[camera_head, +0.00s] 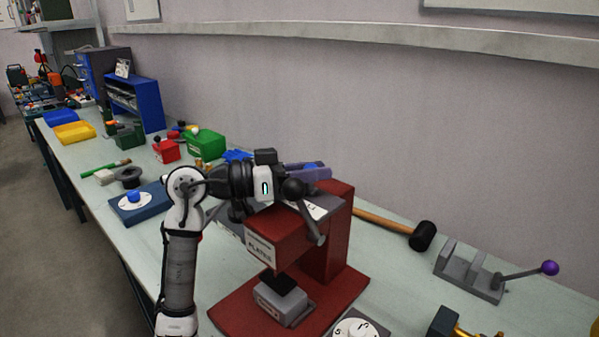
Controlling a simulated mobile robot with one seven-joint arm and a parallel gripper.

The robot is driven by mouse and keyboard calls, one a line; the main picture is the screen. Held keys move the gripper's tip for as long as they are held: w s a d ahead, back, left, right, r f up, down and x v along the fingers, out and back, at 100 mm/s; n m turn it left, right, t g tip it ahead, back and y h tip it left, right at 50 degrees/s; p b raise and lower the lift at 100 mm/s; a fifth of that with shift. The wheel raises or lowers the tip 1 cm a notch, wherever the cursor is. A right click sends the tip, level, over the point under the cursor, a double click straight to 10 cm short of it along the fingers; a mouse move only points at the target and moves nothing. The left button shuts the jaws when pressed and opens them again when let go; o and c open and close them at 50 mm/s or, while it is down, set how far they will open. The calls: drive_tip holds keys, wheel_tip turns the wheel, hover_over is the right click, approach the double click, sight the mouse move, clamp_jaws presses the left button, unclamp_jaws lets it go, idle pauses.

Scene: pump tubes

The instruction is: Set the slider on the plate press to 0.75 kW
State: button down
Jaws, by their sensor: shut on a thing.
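The plate press (336,240) is a dark red frame on a red base, with a "PLATE" label on its front. A pale scale plate (322,207) lies on its top, mostly covered by my arm. The slider on it cannot be made out. The scale's 0.75 kW mark is not readable.
A grey block (281,300) sits under the press's black stamp. A white numbered dial (356,328) is in front. A mallet (422,236) and a clamp with a purple knob (549,268) lie to the right. A blue-based dial (135,200) and several boxes are to the left.

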drive_tip(key=c, duration=1.2)
unclamp_jaws()
drive_tip(key=shift+o, duration=0.2)
drive_tip(key=s+a+b, duration=0.2)
drive_tip(key=a+b, duration=0.1)
drive_tip(key=a, duration=1)
drive_tip(key=shift+s+a, duration=0.3)
